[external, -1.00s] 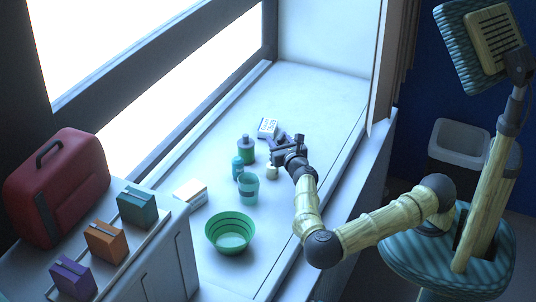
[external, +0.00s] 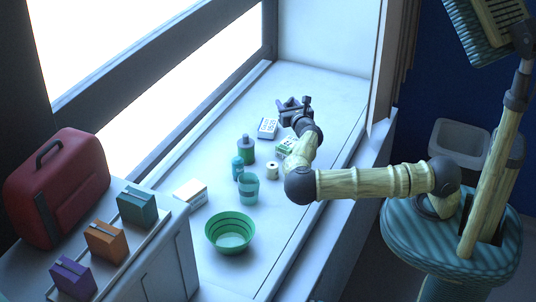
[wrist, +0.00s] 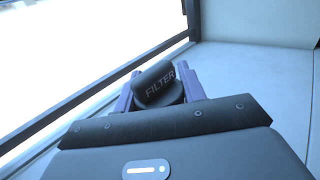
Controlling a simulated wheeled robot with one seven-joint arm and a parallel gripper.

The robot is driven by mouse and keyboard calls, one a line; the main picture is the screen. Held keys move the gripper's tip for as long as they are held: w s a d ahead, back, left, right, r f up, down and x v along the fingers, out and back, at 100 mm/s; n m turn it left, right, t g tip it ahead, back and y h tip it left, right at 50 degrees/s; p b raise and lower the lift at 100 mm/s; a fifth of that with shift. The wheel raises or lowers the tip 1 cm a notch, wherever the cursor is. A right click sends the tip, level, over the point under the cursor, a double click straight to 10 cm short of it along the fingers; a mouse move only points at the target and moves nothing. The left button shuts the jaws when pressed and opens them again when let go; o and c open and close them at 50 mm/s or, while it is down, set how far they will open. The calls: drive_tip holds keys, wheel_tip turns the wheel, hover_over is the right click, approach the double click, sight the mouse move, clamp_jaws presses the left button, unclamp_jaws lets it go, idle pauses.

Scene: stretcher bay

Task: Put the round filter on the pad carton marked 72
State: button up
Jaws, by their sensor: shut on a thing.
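In the wrist view, the dark round filter (wrist: 160,84), lettered FILTER, sits between the purple fingers of my gripper (wrist: 157,86), which is shut on it. In the external view, my gripper (external: 291,106) is over the far part of the counter; the filter is hard to make out there. A white carton with dark print (external: 267,128) lies just left of and below my gripper in the picture. A green and white carton (external: 285,146) lies beside my forearm, partly hidden by it. Another white carton (external: 190,193) lies nearer the bowl. I cannot read the number 72 on any carton.
A green bottle (external: 246,151), a teal bottle (external: 237,168), a teal cup (external: 249,189), a small pale roll (external: 272,170) and a green bowl (external: 230,234) stand along the counter (external: 325,95). The far end of the counter is clear. The window frame borders its left side.

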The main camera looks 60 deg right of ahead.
wheel_tip(320, 180, down, 6)
drive_tip(key=shift+f+p, duration=0.1)
drive_tip(key=shift+p, duration=0.4)
wheel_tip(320, 180, down, 3)
drive_tip(key=shift+p, duration=0.3)
drive_tip(key=shift+f, duration=0.35)
drive_tip(key=shift+f+b, duration=0.2)
drive_tip(key=shift+b, duration=0.1)
drive_tip(key=o, duration=1)
drive_tip(key=shift+r, duration=0.1)
drive_tip(key=shift+c, duration=0.2)
drive_tip(key=shift+r+p, duration=0.15)
drive_tip(key=shift+p, duration=0.15)
drive_tip(key=b+v, duration=0.3)
drive_tip(key=v, duration=0.9)
